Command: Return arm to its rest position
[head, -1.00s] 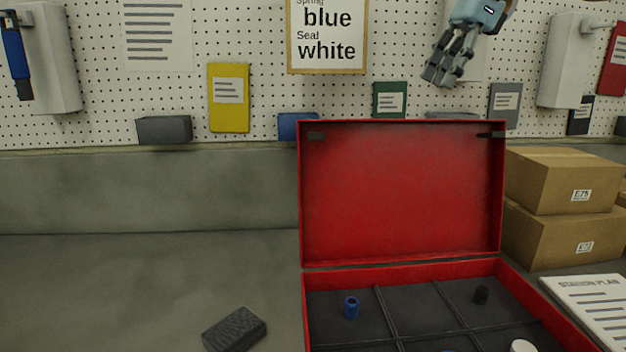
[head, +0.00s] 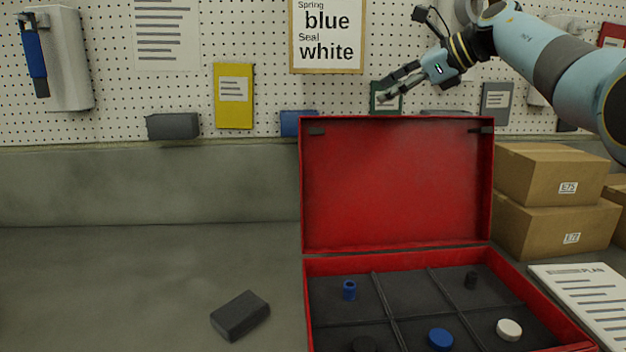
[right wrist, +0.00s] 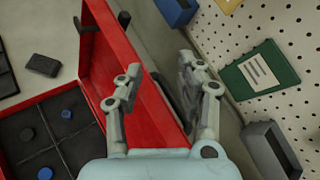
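My right arm (head: 565,60) comes in from the right in the head view, raised above the open red case. Its gripper (head: 386,90) points left in front of the pegboard, above the case lid. In the right wrist view the two fingers of the right gripper (right wrist: 160,78) stand wide apart with nothing between them. The red case lid (right wrist: 110,60) lies beyond the fingers there. My left gripper does not show in either view.
The red case (head: 400,259) holds a blue cylinder (head: 349,290), a blue disc (head: 440,339), a white disc (head: 509,330) and dark pieces in compartments. A dark block (head: 240,316) lies on the bench. Cardboard boxes (head: 555,224) stand right. The bench's left is clear.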

